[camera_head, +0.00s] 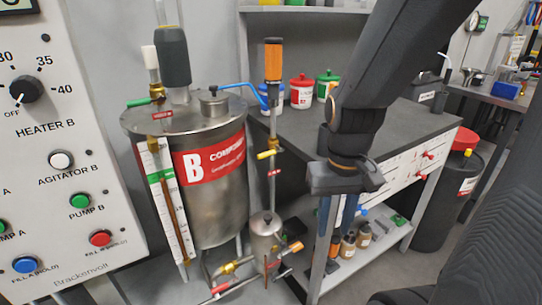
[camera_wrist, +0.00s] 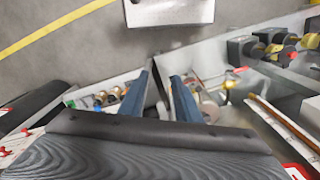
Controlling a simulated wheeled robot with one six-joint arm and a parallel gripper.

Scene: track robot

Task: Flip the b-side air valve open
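The steel B tank (camera_head: 215,185) with its red label stands left of centre in the head view. A green valve handle (camera_head: 142,102) sits at its upper left, above a red tag. A yellow valve handle (camera_head: 267,154) sits on the thin pipe at its right, above another red tag (camera_head: 275,172). The tags are too small to read surely, so I cannot tell which handle is the air valve. My gripper (camera_head: 334,214) points down right of the tank, apart from these handles. In the wrist view, my gripper (camera_wrist: 162,76) has its two blue fingers apart with nothing between them.
A dark-topped workbench (camera_head: 415,125) stands behind and below my arm, with red and green lidded jars (camera_head: 301,92) on it. A control panel (camera_head: 65,150) fills the left. A black drum (camera_head: 450,200) stands at the right. Lower pipework (camera_head: 235,268) crosses the tank's foot.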

